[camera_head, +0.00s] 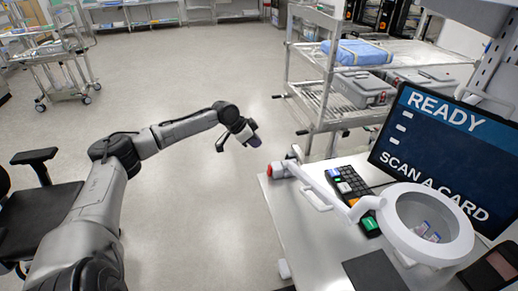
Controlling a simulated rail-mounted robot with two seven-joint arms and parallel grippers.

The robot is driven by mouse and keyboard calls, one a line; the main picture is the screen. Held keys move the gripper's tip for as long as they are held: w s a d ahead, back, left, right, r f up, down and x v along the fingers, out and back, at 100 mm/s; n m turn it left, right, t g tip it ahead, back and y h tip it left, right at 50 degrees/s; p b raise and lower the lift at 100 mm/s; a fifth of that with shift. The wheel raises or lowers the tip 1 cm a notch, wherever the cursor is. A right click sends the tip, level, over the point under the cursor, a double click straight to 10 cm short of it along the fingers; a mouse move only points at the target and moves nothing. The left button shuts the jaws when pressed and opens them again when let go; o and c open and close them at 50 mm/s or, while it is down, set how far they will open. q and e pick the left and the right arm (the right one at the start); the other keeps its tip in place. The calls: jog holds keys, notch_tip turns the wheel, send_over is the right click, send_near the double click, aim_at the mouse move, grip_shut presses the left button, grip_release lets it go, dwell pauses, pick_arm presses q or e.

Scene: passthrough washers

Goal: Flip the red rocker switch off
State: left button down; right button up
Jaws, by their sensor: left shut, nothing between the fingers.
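A small red part (278,170) shows at the table's left corner, by the end of a white arm. I cannot tell whether it is the red rocker switch or which way it is set. My left gripper (253,140) is shut and empty, in the air over the floor. It is apart from the red part, above and to its left in the picture. My right gripper is out of view.
A white ring-shaped magnifier (397,225) stands over the table (300,235). Behind it are a dark keypad (345,184) and a screen (440,140) reading "READY, SCAN A CARD". A metal rack (316,98) stands behind. Open floor (195,220) lies left of the table.

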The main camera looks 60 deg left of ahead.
pick_arm(q)
send_over(272, 167)
jog(key=s, duration=0.1)
jog(key=f, duration=0.7)
jog(key=shift+a, duration=0.35)
jog(key=f, duration=0.3)
jog(key=shift+s+b, duration=0.25)
jog(key=shift+b, duration=0.05)
jog(key=shift+a+f, duration=0.1)
jog(key=shift+f, duration=0.55)
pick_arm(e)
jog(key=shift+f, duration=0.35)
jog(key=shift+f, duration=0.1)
